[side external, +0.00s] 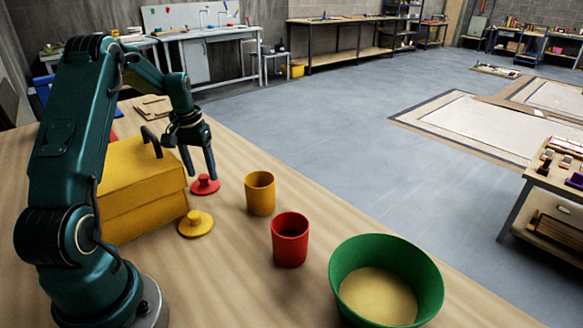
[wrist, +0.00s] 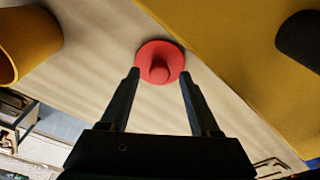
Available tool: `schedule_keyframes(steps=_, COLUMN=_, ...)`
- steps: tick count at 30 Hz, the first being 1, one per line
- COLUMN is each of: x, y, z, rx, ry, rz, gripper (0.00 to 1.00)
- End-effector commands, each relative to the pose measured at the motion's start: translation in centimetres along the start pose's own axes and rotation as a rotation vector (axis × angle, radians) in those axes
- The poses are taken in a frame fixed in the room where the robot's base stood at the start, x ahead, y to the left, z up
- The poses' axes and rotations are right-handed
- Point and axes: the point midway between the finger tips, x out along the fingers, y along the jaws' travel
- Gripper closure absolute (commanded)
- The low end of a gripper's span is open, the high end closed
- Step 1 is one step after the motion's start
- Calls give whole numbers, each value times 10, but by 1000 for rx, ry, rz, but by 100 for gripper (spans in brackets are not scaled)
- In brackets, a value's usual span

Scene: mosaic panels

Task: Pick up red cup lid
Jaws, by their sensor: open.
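The red cup lid (side external: 205,185) lies flat on the wooden table, knob up, close to the yellow box. It also shows in the wrist view (wrist: 160,63), just beyond my fingertips and centred between them. My gripper (side external: 198,165) points down over the lid, and its two fingers are apart with nothing between them. In the wrist view my gripper's (wrist: 160,75) fingertips lie on either side of the lid's near edge. The red cup (side external: 290,245) stands upright on the table, apart from the lid.
A yellow box (side external: 140,205) with a dark handle stands left of the lid. A yellow lid (side external: 196,224) lies nearer the camera. A yellow cup (side external: 260,195) stands right of the red lid. A green bowl (side external: 425,280) is at the front right. Thin wooden pieces (side external: 153,107) lie behind.

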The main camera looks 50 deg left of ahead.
Motion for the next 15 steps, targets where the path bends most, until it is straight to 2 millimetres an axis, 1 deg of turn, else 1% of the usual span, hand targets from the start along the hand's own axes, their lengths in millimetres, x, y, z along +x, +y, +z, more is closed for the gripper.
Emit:
schedule_keyframes(steps=1, x=7, y=0, z=1, rx=1, ry=-3, rz=1, gripper=37)
schedule_keyframes(steps=5, x=16, y=0, z=0, rx=1, ry=-2, rz=0, gripper=37)
schedule_keyframes(steps=13, x=18, y=0, z=0, rx=1, ry=1, rz=0, gripper=37)
schedule_keyframes(steps=14, x=18, y=0, z=0, rx=1, ry=1, rz=0, gripper=41)
schedule_keyframes(steps=15, x=18, y=0, z=0, rx=1, ry=1, rz=0, gripper=56)
